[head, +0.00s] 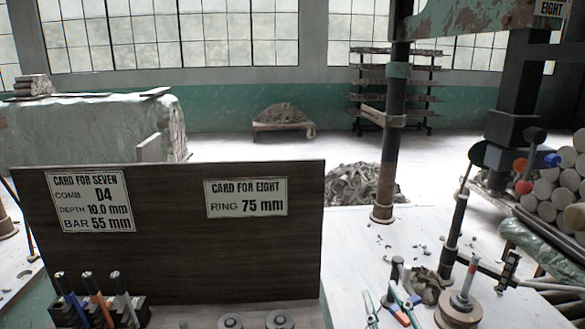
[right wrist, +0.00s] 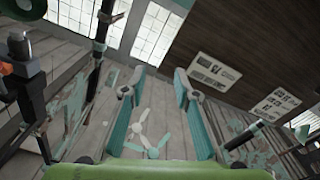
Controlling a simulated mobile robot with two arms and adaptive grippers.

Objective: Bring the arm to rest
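My right gripper (head: 389,307) is low in the head view, right of the dark card board, with its teal fingers pointing up and forward over the pale bench. In the right wrist view my right gripper (right wrist: 159,75) shows its two fingers spread well apart. Nothing is between them; it is open and empty. The dark card board (head: 165,255) stands apart from it and also shows in the right wrist view (right wrist: 235,55). My left gripper is not in view.
A dark post (head: 391,140) rises behind the right gripper. A thinner stand (head: 453,235) and a round block with a rod (head: 458,313) are to its right. Several coloured-handled tools (head: 98,305) stand in front of the board.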

